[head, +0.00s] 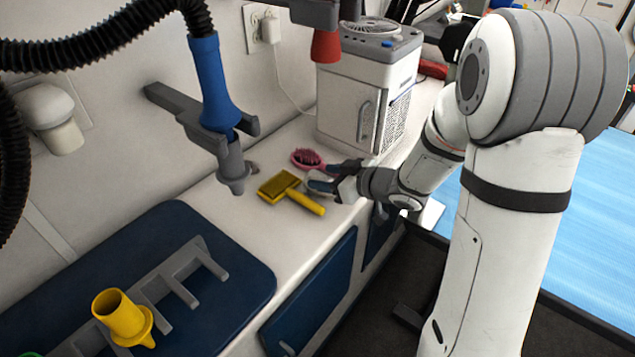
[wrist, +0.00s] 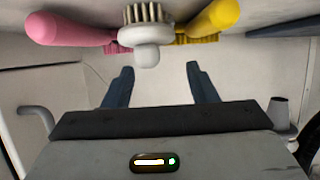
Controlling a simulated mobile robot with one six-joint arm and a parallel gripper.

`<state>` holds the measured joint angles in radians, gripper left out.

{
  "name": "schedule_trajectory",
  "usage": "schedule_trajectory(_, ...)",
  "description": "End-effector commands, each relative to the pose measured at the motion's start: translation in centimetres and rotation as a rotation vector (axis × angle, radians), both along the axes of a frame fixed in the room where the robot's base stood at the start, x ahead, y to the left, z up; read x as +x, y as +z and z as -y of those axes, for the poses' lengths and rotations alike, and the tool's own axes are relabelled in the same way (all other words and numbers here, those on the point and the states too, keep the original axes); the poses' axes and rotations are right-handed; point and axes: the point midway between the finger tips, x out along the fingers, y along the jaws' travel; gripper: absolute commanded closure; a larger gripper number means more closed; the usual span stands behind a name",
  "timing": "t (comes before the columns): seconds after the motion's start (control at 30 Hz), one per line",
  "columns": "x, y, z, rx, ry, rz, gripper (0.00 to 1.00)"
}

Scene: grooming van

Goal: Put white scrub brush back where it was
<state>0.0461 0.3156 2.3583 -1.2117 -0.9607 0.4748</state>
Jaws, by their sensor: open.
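The white scrub brush (wrist: 147,36), with pale bristles and a rounded knob, shows at the top of the wrist view. It lies between a pink handle and a yellow handle, just beyond my fingertips. My gripper (wrist: 160,68) is open with nothing between its fingers. In the head view my gripper (head: 326,177) is low over the white counter (head: 240,218), beside the pink and yellow brushes. There I cannot clearly tell the scrub brush from my fingers.
A pink brush (head: 307,157) and a yellow slicker brush (head: 288,189) lie close to my gripper. A white boxy appliance (head: 345,118) stands behind them. A blue dryer nozzle (head: 212,85) hangs in a grey holder at left. A blue mat with a grey rack and yellow nozzle (head: 122,315) is nearer.

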Motion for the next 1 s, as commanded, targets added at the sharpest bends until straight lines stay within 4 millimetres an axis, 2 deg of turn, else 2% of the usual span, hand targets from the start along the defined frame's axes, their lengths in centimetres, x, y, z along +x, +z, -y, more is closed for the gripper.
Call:
schedule_trajectory(0.33,3.3,-2.2,-2.3,-0.001,-0.014,0.000,0.48)
schedule_trajectory(0.67,3.8,-2.3,-2.5,-0.001,-0.019,0.000,0.48)
schedule_trajectory(1.0,3.8,-2.3,-2.4,-0.002,-0.020,-0.001,0.76)
